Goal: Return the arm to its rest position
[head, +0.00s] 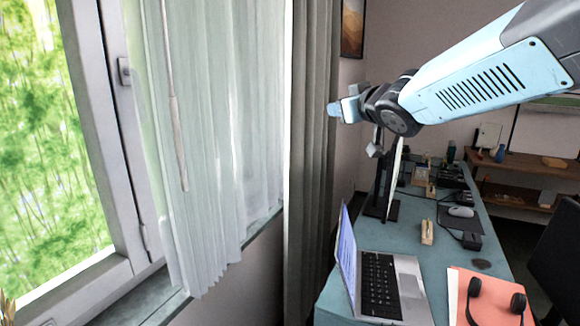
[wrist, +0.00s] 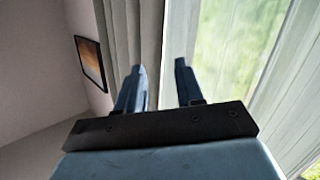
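My arm (head: 490,80) reaches in from the upper right of the head view, light blue with dark joints. My gripper (head: 342,109) is at its end, in the air in front of the dark curtain and above the desk. In the wrist view my gripper (wrist: 160,77) shows two blue fingers apart, with only curtain visible between them. It is open and holds nothing.
A window (head: 95,130) with a sheer curtain (head: 215,140) is at left, beside a grey curtain (head: 308,150). Below the arm, a desk (head: 405,236) bears a monitor (head: 392,178), a laptop (head: 380,285) and headphones (head: 497,305). A picture (wrist: 91,62) hangs on the wall.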

